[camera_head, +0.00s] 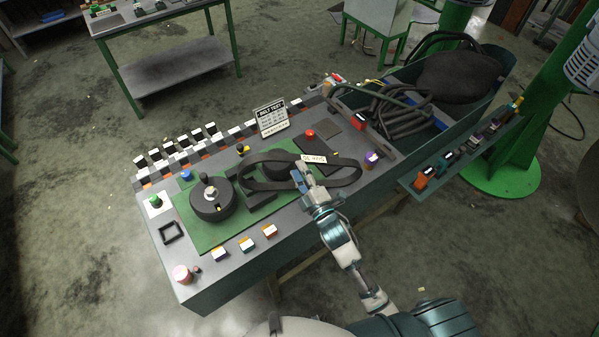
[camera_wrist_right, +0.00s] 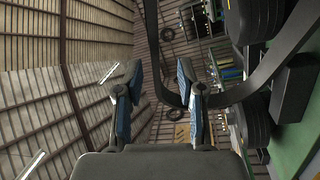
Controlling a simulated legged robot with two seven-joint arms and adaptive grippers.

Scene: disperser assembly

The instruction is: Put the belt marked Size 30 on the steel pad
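A black belt loop (camera_head: 347,178) with a pale tag reading roughly "Size 30" (camera_head: 314,158) stretches over the right part of the green mat (camera_head: 205,238). Whether it rests on the parts below or hangs above them is unclear. My right gripper (camera_head: 303,178) is at the belt's near side, by the tag. In the wrist view its two fingers (camera_wrist_right: 158,92) are apart; the belt (camera_wrist_right: 154,45) curves past the right finger, partly hidden behind it. My left gripper is out of view.
A black pulley (camera_head: 211,205) stands on the mat's left, with a blue knob (camera_head: 186,175) behind it. A sign (camera_head: 271,116) stands at the back edge. A red button (camera_head: 309,134) is right of centre. A bin of belts (camera_head: 480,107) adjoins the bench's right end.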

